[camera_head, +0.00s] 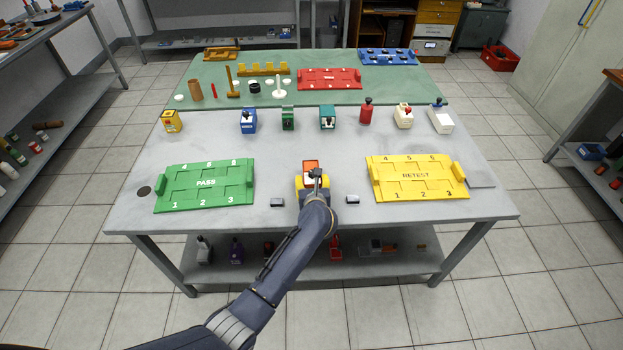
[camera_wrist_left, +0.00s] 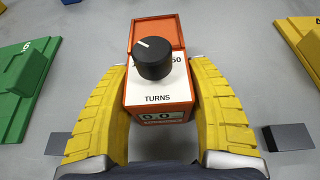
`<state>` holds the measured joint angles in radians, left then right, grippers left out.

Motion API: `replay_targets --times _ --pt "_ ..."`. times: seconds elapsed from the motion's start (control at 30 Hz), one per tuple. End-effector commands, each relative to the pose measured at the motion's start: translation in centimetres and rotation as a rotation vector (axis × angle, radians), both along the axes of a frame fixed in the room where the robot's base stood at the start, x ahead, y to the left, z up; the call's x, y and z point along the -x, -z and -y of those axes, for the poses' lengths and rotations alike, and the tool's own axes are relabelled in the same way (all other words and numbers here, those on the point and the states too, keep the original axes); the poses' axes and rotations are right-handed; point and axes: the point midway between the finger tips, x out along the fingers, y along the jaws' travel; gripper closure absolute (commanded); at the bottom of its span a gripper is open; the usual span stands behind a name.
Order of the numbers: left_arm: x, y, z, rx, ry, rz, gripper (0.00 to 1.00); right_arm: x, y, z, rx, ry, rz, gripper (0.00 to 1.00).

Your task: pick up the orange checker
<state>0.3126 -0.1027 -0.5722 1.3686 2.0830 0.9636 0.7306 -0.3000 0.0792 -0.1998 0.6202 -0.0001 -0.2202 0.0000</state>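The orange checker (camera_wrist_left: 160,115) is an upright orange box with an open orange lid, a white top marked TURNS and a black knob. A small number display is on its front. In the head view the orange checker (camera_head: 310,166) is near the table's front middle, partly hidden by my left gripper (camera_head: 312,183). Whether the checker's base touches the table is hidden. My right gripper is not in view.
Small dark grey blocks flank the checker, one left (camera_head: 277,202) and one right (camera_head: 352,199). The green PASS tray (camera_head: 205,184) is to the left, the yellow RETEST tray (camera_head: 415,176) to the right. Several coloured devices, including a blue one (camera_head: 248,121), stand in a row behind.

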Motion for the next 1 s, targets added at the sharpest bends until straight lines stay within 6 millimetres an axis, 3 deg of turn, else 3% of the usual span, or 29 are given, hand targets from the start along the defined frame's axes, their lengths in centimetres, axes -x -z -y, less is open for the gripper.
replay_targets --times 0.03,0.33,0.67,1.0 --pt "0.0 0.0 0.0 0.000 0.000 0.000 0.53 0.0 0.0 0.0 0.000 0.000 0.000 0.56" --pt "0.0 0.0 0.0 0.000 0.000 0.000 0.88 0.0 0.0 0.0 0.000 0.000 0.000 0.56" --pt "0.0 -0.8 0.0 0.001 0.001 0.002 0.88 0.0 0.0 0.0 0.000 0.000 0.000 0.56" --pt "-0.1 -6.1 0.0 0.003 0.000 0.004 0.88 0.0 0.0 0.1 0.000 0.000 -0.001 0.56"
